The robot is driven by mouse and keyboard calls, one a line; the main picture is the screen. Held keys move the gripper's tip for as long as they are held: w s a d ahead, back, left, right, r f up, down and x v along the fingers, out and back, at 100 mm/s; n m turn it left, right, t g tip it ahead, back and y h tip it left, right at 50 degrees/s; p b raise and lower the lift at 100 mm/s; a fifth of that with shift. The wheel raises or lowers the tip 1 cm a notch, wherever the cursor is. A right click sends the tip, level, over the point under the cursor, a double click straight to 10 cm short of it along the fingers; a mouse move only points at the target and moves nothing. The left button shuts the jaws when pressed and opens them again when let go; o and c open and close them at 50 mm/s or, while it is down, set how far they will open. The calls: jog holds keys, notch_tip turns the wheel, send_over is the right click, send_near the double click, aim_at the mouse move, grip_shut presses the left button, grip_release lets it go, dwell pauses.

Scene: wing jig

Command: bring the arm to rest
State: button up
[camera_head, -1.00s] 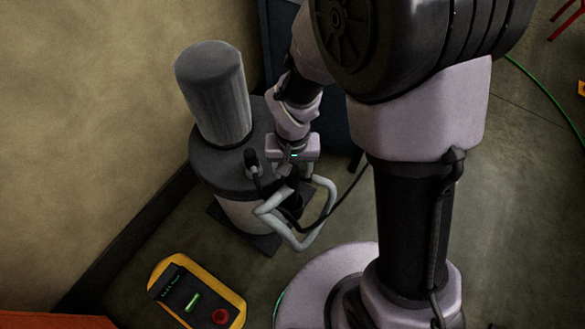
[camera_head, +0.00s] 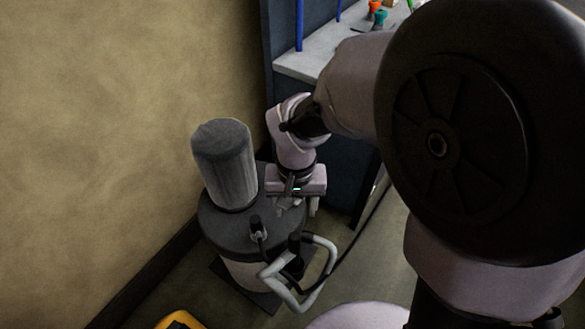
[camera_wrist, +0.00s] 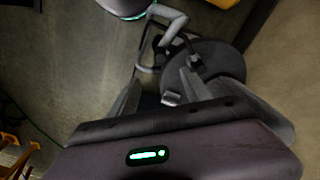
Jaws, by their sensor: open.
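My gripper (camera_head: 295,208) is above the right side of a floor-standing drum-shaped machine (camera_head: 218,222) in the head view. The machine has a dark round top, a tall grey ribbed cylinder and a bent light-grey pipe handle. In the wrist view my gripper (camera_wrist: 160,93) has its two fingers apart, with nothing held between them. The machine's dark top (camera_wrist: 215,60) and pipe handle (camera_wrist: 172,18) show beyond the fingertips. My upper arm hides much of the head view's right side.
A dark blue bench (camera_head: 345,165) with a light top stands behind my gripper, with small tools on it. A beige wall (camera_head: 110,130) is at the left. A black cable trails from the machine.

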jog(key=s+d+r+m+t+y, duration=0.1)
jog(key=s+d+r+t, duration=0.1)
jog(key=s+r, duration=0.3)
jog(key=s+d+r+m+t+y, duration=0.1)
jog(key=s+d+r+m+t, duration=0.1)
jog(key=r, duration=0.8)
jog(key=s+d+t, duration=0.1)
jog(key=s+d, duration=0.1)
jog(key=s, duration=0.1)
jog(key=shift+s+d+r+m+t, duration=0.3)
jog(key=shift+s+d+r, duration=0.05)
jog(key=shift+d, duration=0.05)
